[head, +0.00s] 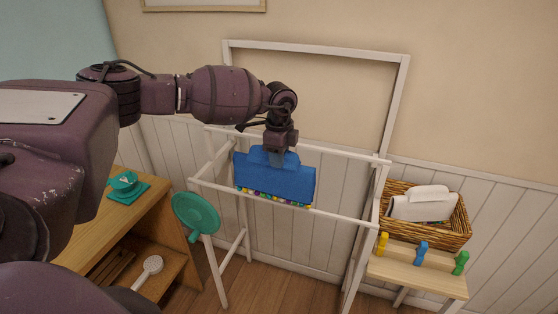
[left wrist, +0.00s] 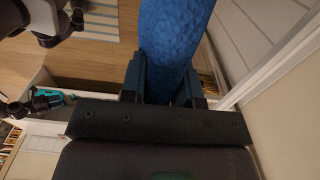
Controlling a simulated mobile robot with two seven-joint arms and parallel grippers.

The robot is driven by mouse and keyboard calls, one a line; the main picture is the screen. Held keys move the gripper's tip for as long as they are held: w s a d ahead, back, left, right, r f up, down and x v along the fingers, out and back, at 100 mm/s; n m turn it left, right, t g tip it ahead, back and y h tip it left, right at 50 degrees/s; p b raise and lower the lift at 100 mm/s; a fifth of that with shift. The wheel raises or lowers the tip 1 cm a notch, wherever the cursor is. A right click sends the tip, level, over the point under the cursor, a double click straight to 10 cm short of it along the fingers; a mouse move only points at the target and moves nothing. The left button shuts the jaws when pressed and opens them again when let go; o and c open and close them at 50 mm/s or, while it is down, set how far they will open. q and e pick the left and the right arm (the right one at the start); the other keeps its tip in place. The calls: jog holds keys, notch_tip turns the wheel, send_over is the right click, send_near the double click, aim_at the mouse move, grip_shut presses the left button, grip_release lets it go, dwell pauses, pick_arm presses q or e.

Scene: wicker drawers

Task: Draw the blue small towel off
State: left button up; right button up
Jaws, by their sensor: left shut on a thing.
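The blue small towel (head: 275,180) hangs on the white drying rack (head: 345,213) in the head view, with a row of coloured beads or pompoms along its lower edge. My left gripper (head: 276,158) reaches down from above and is shut on the towel's top edge, which bunches up between the fingers. In the left wrist view the blue towel (left wrist: 175,45) fills the space between and beyond the fingers (left wrist: 160,85). Whether the towel still touches the rack's bar is hard to tell. My right gripper is not in the head view.
A wicker basket (head: 455,228) with white cloth stands right of the rack, above a wooden shelf (head: 420,275) with yellow, blue and green pegs. A wooden cabinet (head: 150,215) with a teal cup stands left. A round green disc (head: 196,214) sits at the rack's near left.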

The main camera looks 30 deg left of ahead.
pick_arm(q)
jog(key=shift+r, duration=1.5)
